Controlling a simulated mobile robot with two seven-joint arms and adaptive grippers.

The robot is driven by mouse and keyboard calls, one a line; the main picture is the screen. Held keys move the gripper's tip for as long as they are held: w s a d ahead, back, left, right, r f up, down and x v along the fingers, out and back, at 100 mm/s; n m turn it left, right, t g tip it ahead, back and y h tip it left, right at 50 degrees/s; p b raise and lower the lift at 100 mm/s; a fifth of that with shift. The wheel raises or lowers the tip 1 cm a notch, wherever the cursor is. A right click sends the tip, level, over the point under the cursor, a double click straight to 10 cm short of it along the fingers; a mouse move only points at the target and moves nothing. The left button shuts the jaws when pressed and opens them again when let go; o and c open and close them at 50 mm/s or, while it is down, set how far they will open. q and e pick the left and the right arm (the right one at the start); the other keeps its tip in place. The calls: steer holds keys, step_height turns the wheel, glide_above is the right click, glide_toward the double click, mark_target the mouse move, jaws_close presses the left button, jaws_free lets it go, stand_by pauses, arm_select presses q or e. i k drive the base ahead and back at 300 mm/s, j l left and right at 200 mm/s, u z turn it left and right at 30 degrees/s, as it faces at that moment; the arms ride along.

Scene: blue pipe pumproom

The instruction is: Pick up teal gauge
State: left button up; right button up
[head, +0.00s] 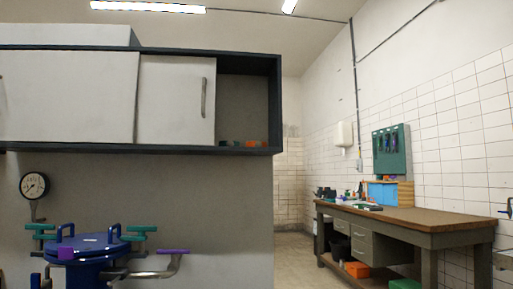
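A round gauge (34,186) with a white dial and dark rim stands on a thin stem at the left of the head view; its rim looks black rather than teal. Small teal items (229,143) lie in the open right compartment of the wall cabinet, beside orange ones (256,143). They are too small and too hidden by the shelf edge to tell whether one is a gauge. Neither of my grippers shows in the head view.
A blue lidded vessel (92,245) with teal handles (139,232) and a purple lever (173,252) stands at lower left. The wall cabinet (277,105) hangs above it. A workbench (440,217) with tools runs along the right wall. Floor (293,262) shows between.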

mark_target(222, 143)
steer(key=k, duration=0.35)
steer(key=k+u, duration=0.1)
steer(key=u, duration=0.25)
steer(key=k+u, duration=0.1)
steer(key=u, duration=0.3)
steer(key=k+j+u, duration=0.1)
steer(key=u, duration=0.25)
steer(key=l+u, duration=0.15)
steer(key=u, duration=0.25)
steer(key=l+u, duration=0.2)
steer(key=u, duration=0.15)
steer(key=l+u, duration=0.2)
steer(key=u, duration=0.2)
steer(key=k+l, duration=0.1)
steer(key=l, duration=0.5)
steer(key=k+l, duration=0.1)
steer(key=l, duration=1.05)
steer(key=k+l, duration=0.15)
steer(key=l, duration=0.4)
steer(key=k+l, duration=0.1)
steer(key=l, duration=0.5)
steer(key=k+l, duration=0.1)
steer(key=l, duration=0.45)
steer(key=k+l, duration=0.1)
steer(key=l, duration=1.05)
steer(key=k, duration=0.1)
